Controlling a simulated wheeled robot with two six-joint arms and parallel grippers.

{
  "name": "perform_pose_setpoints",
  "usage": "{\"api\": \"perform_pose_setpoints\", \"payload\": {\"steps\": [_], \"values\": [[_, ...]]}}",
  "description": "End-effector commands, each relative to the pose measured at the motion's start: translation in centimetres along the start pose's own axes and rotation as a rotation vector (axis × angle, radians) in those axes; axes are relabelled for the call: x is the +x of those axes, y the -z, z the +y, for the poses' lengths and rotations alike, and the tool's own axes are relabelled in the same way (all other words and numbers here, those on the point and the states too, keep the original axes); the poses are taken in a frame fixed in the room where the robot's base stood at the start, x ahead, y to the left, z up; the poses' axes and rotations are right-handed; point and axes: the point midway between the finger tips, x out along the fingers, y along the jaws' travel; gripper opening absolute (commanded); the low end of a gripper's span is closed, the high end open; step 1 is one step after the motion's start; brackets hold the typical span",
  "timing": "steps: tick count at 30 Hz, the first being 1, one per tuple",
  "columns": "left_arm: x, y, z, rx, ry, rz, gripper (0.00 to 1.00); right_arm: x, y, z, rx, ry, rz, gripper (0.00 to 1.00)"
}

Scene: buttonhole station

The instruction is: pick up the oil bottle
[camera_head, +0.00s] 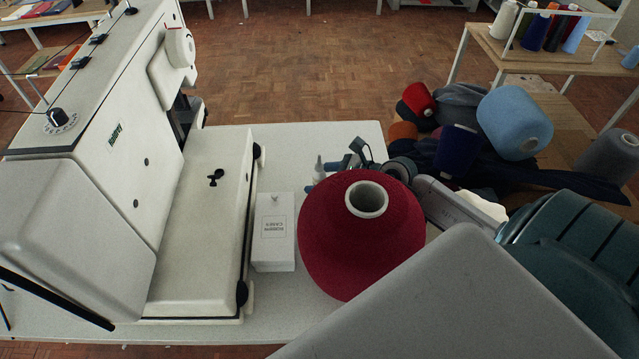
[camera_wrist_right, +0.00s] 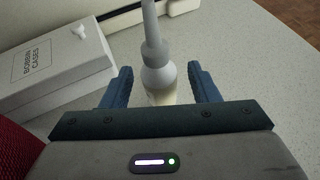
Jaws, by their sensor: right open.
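The oil bottle (camera_wrist_right: 160,79) is pale with a long narrow nozzle and stands on the white table in the right wrist view. It is between the two blue fingers of my right gripper (camera_wrist_right: 160,72), which are apart with a gap on each side of it. In the head view only the upper part of the bottle (camera_head: 319,169) shows, behind the red thread cone. My right gripper (camera_head: 336,166) is there too, partly hidden by the cone. My left gripper is not in view.
A large red thread cone (camera_head: 340,245) stands close in front of my right gripper. A white bobbin cases box (camera_head: 274,245) is left of it, beside the sewing machine (camera_head: 200,230). Several thread cones and dark cloth lie at right. The table behind the bottle is clear.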

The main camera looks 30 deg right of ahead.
Motion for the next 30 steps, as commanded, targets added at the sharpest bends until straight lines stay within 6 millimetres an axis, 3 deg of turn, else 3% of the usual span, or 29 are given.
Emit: {"api": "perform_pose_setpoints", "payload": {"steps": [6,14,22,30], "values": [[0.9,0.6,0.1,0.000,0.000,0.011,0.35,2.1,0.1,0.0,0.002,0.000,-0.002,0.55],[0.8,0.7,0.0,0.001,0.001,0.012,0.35,2.2,0.0,0.0,0.000,-0.001,0.001,0.55],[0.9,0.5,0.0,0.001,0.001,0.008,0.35,2.2,0.0,0.0,0.000,-0.001,0.000,0.03],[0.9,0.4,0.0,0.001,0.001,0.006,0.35,2.1,-0.1,0.0,-0.001,-0.001,-0.001,0.03]]}}
